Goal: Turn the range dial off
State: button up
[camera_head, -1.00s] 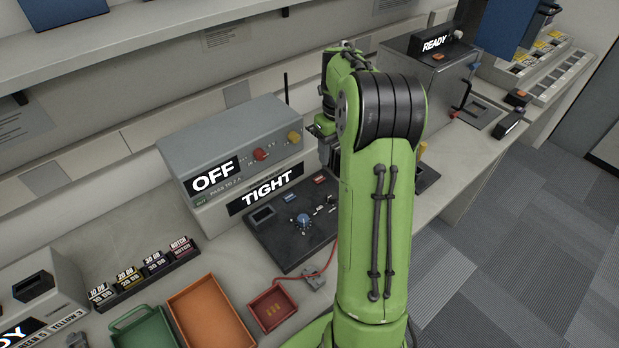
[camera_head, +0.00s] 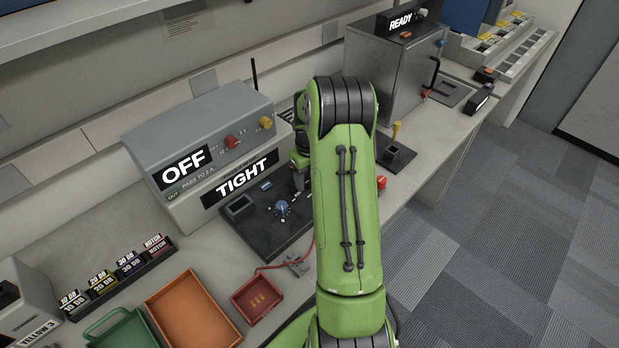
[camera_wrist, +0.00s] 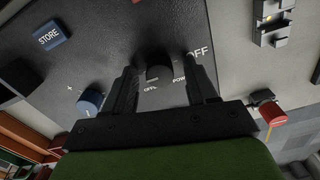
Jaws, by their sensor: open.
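In the wrist view, my gripper (camera_wrist: 160,67) is open above a dark control panel (camera_wrist: 105,40). Its two fingers stand on either side of a small black dial (camera_wrist: 158,74), apart from each other. The words OFF and POWER are printed near this dial; I cannot read a range label. I cannot tell whether the fingers touch it. A blue dial (camera_wrist: 90,102) sits to the left, outside the fingers; it also shows in the head view (camera_head: 282,208). In the head view my arm hides the fingertips and part of the panel.
A grey box (camera_head: 200,140) behind the panel shows OFF and TIGHT, with red (camera_head: 232,142) and yellow (camera_head: 266,122) knobs. A blue STORE button (camera_wrist: 50,36) is on the panel. Red (camera_head: 256,297) and orange (camera_head: 192,312) trays stand in front. A yellow-topped lever (camera_head: 396,132) is to the right.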

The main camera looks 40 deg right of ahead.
jog(key=c, duration=1.1)
jog(key=shift+o, duration=0.2)
